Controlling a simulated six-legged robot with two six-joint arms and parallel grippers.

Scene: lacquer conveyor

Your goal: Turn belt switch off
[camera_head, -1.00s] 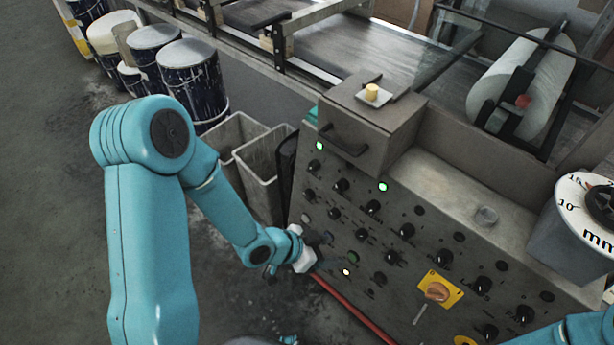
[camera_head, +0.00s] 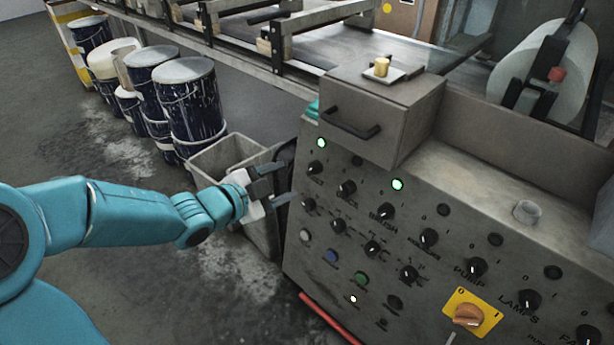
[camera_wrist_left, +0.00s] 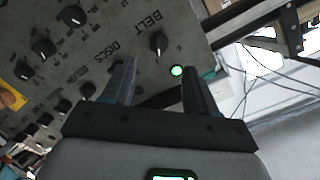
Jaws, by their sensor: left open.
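The belt switch (camera_head: 316,168) is a black rotary knob at the top left of the grey control panel (camera_head: 292,250), with a lit green lamp (camera_head: 321,143) just above it. In the left wrist view the knob (camera_wrist_left: 158,42) sits beside the label BELT, and the green lamp (camera_wrist_left: 176,71) shows near it. My left gripper (camera_head: 285,184) is open and empty, just left of the panel's edge, its fingers pointing toward the knob. In the wrist view the knob lies beyond the gap between the fingertips (camera_wrist_left: 158,70). No contact shows.
Several other black knobs fill the panel, with a second lit green lamp (camera_head: 397,184) and an orange switch on a yellow plate (camera_head: 470,312). A handled grey box (camera_head: 385,115) overhangs the panel's top. Grey bins (camera_head: 225,155) stand behind my gripper. Paint drums (camera_head: 190,100) stand farther back.

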